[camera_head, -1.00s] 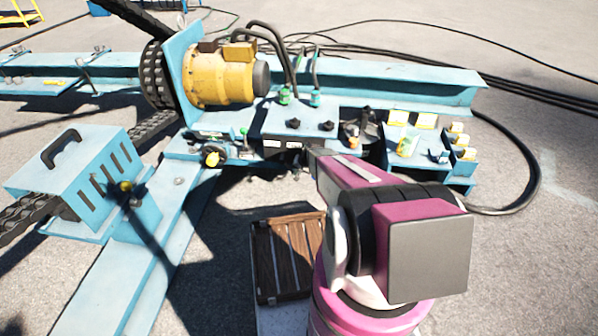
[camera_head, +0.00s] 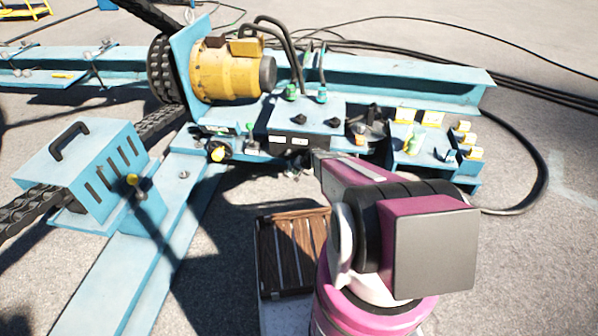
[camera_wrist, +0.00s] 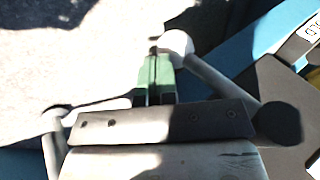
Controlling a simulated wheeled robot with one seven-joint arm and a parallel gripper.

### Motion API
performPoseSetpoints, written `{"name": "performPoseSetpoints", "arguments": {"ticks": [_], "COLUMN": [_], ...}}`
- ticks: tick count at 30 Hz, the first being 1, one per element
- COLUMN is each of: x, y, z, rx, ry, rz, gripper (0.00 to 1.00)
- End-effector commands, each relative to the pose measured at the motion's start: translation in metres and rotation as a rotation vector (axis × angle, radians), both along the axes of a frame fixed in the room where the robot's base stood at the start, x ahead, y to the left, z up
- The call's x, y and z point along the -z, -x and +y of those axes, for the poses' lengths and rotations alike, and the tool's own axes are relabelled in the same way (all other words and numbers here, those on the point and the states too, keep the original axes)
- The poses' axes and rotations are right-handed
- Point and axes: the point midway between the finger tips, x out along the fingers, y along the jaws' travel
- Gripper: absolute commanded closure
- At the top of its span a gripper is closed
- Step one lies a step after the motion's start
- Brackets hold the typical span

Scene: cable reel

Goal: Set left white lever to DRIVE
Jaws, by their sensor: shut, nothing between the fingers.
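My gripper (camera_wrist: 156,78) shows in the wrist view as two green fingers, shut together and empty. A white lever with a round knob (camera_wrist: 176,43) is just to the right of the fingertips; its pale shaft runs down to a dark pivot. I cannot tell whether the fingers touch the knob. A second white lever (camera_wrist: 54,122) is at the left, apart from the fingers. In the head view small white lever parts (camera_head: 291,173) show under the blue control panel (camera_head: 322,110), partly hidden by my arm. I see no readable DRIVE mark.
A yellow motor (camera_head: 225,75) stands behind the panel. A blue slotted box (camera_head: 85,170) is at left. A wooden slatted crate (camera_head: 285,255) lies near my base.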

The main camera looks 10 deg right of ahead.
Motion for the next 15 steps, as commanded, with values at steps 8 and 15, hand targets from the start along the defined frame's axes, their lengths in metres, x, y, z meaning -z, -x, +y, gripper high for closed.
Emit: {"name": "performPoseSetpoints", "arguments": {"ticks": [8, 15], "x": [0.006, 0.008], "y": [-0.003, -0.005], "z": [0.009, 0.015], "rx": [0.0, -0.001], "ry": [-0.087, -0.085], "rz": [-0.028, -0.027], "gripper": [1.0, 1.0]}}
